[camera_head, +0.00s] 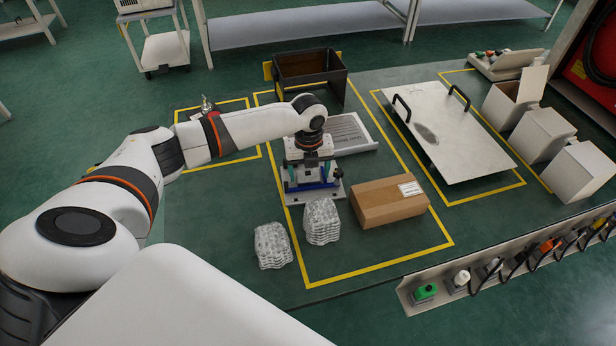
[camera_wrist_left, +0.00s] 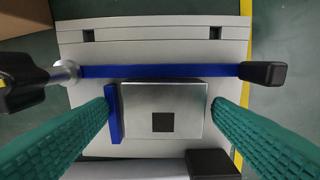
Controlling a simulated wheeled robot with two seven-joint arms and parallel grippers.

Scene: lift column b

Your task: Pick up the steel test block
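The steel test block (camera_wrist_left: 164,100) is a square metal block with a dark square on its face. It sits on a pale fixture plate (camera_wrist_left: 160,32), beside a short blue stop (camera_wrist_left: 113,114) and below a long blue bar (camera_wrist_left: 160,71) in the left wrist view. My left gripper (camera_wrist_left: 161,103) is open, its two teal ribbed fingers on either side of the block. In the head view the left gripper (camera_head: 311,172) points down over the fixture plate (camera_head: 300,198) and hides the block. My right gripper is not in view.
A cardboard box (camera_head: 390,201) stands right of the fixture, with stacked clear trays (camera_head: 322,222) in front. A dark open bin (camera_head: 312,72) and a grey panel (camera_head: 350,134) lie behind. A handled metal plate (camera_head: 450,140) lies farther right. The front left floor area is free.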

